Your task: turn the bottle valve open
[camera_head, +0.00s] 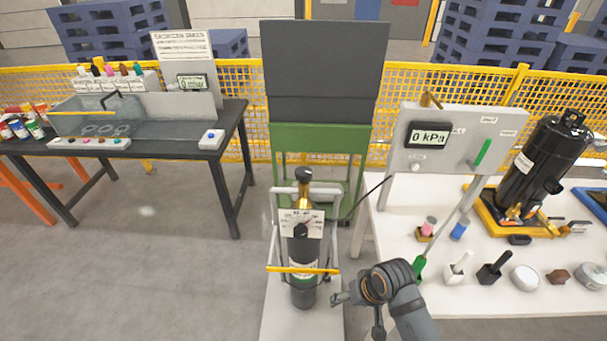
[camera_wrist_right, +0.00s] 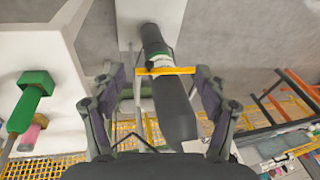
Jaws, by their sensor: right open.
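A dark gas bottle (camera_head: 303,262) stands upright in a white frame cart, with a yellow bar (camera_head: 303,270) across its front. My right gripper (camera_head: 341,298) is low and to the right of the bottle, apart from the knob. In the right wrist view, its open fingers (camera_wrist_right: 152,82) frame the bottle (camera_wrist_right: 172,100) beyond them, with nothing held. That view looks upside down, and the knob cannot be made out there. My left gripper is out of view.
A white table (camera_head: 450,297) at right holds a gauge panel (camera_head: 405,165), a black compressor (camera_head: 545,160) and small items. A dark bench (camera_head: 165,130) stands at left. A green cabinet (camera_head: 330,140) and yellow fence (camera_head: 235,90) are behind. The left floor is clear.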

